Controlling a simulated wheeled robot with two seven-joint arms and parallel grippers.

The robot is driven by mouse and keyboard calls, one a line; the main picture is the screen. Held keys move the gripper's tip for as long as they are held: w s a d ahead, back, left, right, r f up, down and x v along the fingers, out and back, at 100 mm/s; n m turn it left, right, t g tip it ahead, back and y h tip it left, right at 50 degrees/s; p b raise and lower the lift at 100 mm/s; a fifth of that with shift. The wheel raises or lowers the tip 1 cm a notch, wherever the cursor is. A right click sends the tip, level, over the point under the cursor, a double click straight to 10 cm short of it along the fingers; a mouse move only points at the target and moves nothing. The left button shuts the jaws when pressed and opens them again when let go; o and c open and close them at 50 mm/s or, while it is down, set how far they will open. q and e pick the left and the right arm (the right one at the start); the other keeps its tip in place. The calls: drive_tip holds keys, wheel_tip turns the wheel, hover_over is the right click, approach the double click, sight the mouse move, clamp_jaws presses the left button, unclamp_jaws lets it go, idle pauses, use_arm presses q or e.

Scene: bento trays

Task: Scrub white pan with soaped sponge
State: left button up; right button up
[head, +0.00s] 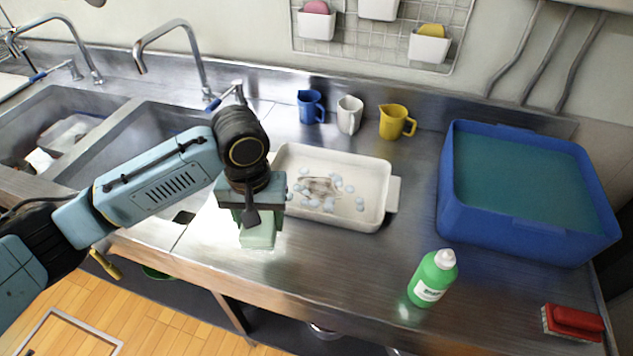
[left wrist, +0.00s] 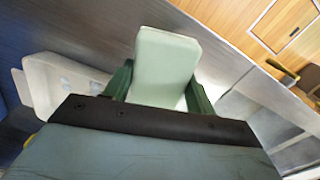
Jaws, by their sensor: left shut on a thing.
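The white pan (head: 345,215) lies on the steel counter, with a brownish smear and several pale bluish blobs on its floor. A corner of it also shows in the left wrist view (left wrist: 42,82). My left gripper (head: 250,222) is shut on a pale green sponge (head: 258,238), just in front of the pan's near left corner in the head view. The sponge sticks out between the green fingers in the left wrist view (left wrist: 165,62). I cannot tell whether it touches the counter. A green soap bottle (head: 432,280) stands upright right of the pan. My right gripper is not in view.
A large blue tub (head: 455,215) stands at the right, with a red-backed brush (head: 575,322) near it. Blue (head: 311,106), white (head: 349,115) and yellow (head: 393,122) cups stand behind the pan. Sinks with taps (head: 190,60) are at the left. The counter in front of the pan is clear.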

use_arm(q)
drive_tip(key=s+a+f, duration=0.1)
drive_tip(key=a+f, duration=0.1)
drive_tip(key=s+a+f, duration=0.1)
drive_tip(key=a+f, duration=0.1)
drive_tip(key=a, duration=0.1)
drive_tip(key=s+a+f, duration=0.1)
drive_tip(key=a+f, duration=0.1)
drive_tip(key=f, duration=0.1)
drive_tip(key=shift+a, duration=0.3)
drive_tip(key=shift+s+a+f, duration=0.2)
drive_tip(key=shift+a+f, duration=0.1)
drive_tip(key=shift+a, duration=0.05)
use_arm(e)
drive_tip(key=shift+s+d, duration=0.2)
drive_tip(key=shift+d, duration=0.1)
